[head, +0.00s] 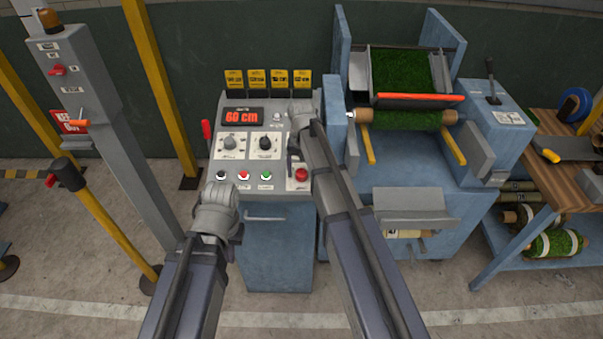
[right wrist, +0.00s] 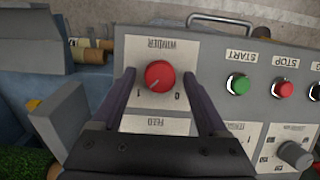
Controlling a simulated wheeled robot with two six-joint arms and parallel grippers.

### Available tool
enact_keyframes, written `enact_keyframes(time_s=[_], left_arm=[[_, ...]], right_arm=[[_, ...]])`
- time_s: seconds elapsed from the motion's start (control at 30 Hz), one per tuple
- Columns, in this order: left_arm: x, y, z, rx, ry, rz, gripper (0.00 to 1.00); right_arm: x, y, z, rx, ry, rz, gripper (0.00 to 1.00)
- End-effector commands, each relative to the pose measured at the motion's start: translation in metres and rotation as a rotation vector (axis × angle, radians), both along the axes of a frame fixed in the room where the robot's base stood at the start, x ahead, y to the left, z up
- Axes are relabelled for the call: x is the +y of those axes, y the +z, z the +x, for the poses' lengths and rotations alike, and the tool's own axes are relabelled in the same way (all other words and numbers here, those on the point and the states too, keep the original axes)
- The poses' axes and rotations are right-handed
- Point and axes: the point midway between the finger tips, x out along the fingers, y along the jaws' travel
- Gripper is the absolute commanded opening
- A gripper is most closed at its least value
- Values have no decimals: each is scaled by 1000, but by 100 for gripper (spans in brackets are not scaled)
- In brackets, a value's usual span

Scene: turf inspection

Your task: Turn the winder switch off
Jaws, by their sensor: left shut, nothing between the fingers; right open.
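The winder switch (right wrist: 160,75) is a round red knob on a pale plate labelled WINDER, upside down in the right wrist view. Its white pointer line slants to the lower left there; the small marks below it are hard to read. In the head view the red knob (head: 302,174) is at the lower right of the control panel (head: 217,160). My right gripper (right wrist: 159,72) is open, with one finger on each side of the knob; I cannot tell whether they touch it. My left gripper (head: 219,188) is shut and empty, in front of the panel's lower left.
Green button (right wrist: 238,85) and red stop button (right wrist: 283,89) sit beside the winder plate. The feed plate (right wrist: 155,124) is partly behind my right gripper. The blue winding machine (head: 400,165) with a turf roll stands to the right; a yellow post (head: 160,90) is left.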

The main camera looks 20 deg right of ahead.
Motion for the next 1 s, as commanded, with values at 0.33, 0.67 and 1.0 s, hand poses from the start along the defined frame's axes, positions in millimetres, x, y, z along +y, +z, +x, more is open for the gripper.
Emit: enact_keyframes(time_s=[0.33, 0.67, 1.0], left_arm=[[0, 1, 0, 0, 0, 0, 0], [0, 1, 0, 0, 0, 0, 0], [0, 1, 0, 0, 0, 0, 0]], right_arm=[[0, 1, 0, 0, 0, 0, 48], [0, 1, 0, 0, 0, 0, 11], [0, 0, 0, 1, 7, -3, 0]])
